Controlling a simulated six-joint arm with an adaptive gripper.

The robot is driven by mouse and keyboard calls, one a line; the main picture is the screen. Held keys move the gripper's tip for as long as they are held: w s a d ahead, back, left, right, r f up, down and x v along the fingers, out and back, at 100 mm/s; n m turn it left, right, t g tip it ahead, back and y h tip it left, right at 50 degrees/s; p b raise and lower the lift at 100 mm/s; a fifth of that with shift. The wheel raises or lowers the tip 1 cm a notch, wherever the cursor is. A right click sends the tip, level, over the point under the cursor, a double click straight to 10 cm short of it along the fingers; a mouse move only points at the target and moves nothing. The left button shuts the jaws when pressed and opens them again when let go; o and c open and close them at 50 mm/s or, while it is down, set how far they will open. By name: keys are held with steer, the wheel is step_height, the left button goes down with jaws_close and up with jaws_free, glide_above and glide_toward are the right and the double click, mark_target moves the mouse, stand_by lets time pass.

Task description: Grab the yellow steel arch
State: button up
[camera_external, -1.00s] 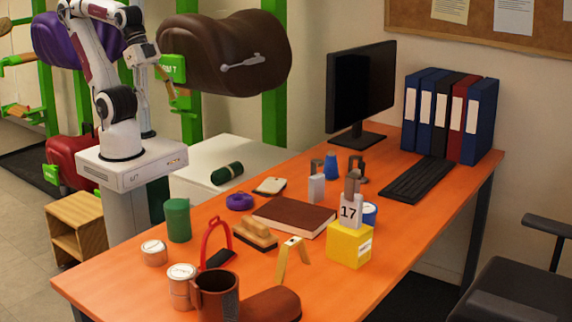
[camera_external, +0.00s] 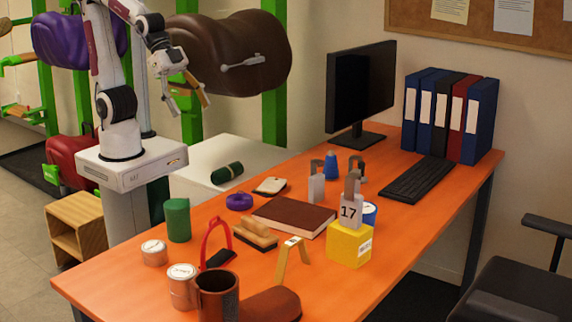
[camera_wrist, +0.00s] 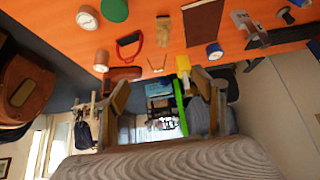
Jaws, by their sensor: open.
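The yellow steel arch (camera_external: 281,266) stands on the orange table, left of the yellow block. It shows small near the top middle of the wrist view (camera_wrist: 151,64). My gripper (camera_external: 189,104) is open and empty, high up at the far left of the table in the external view. It is well apart from the arch. In the wrist view my gripper's two fingers (camera_wrist: 160,82) stand apart, with nothing held between them.
A monitor (camera_external: 361,92) stands at the back. Saddles hang on green posts behind my arm.

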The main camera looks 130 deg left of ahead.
steer(key=w+d+f+t, duration=0.1)
steer(key=w+f, duration=0.4)
steer(key=w, duration=0.4)
steer(key=w+d+f+t, duration=0.1)
steer(key=w+f+t, duration=0.1)
steer(key=w+f, duration=0.5)
steer(key=w+d+f+t, duration=0.1)
steer(key=w+f, duration=0.2)
steer(key=w, duration=0.9)
steer(key=t, duration=0.2)
glide_toward(291, 240)
steer(key=x, duration=0.3)
steer(key=shift+s+a, duration=0.1)
steer(key=shift+a, duration=0.2)
steer(key=shift+x, duration=1.35)
steer(key=shift+d+x, duration=0.15)
steer(key=shift+x, duration=1.15)
steer(key=shift+d+x, duration=0.15)
steer(key=shift+x, duration=1.15)
steer(key=shift+r, duration=0.1)
steer(key=shift+c, duration=0.5)
